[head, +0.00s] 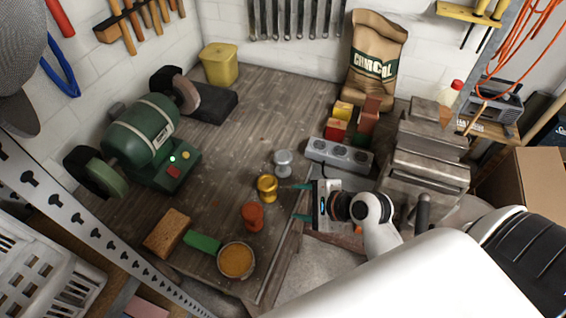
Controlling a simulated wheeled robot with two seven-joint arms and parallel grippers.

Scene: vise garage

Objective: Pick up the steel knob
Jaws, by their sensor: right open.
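The steel knob (283,162) is a silver-grey knob with a round top, standing on the wooden workbench (246,118). A brass-coloured knob (267,187) stands just in front of it, and a copper-orange knob (252,216) stands nearer the bench's front. My right gripper (298,203) comes in from the right at the bench's front edge. Its teal-tipped fingers are open, with the tips pointing left toward the knobs. No object shows between the fingers. The upper finger is close to the brass knob and below the steel knob in the picture. My left gripper does not show.
A power strip (339,155) lies right of the steel knob, with coloured blocks (337,130) behind. A large grey vise (430,160) stands at right. A green bench grinder (142,130) is at left. A bowl (236,262) and wooden block (167,233) are in front. The bench middle is clear.

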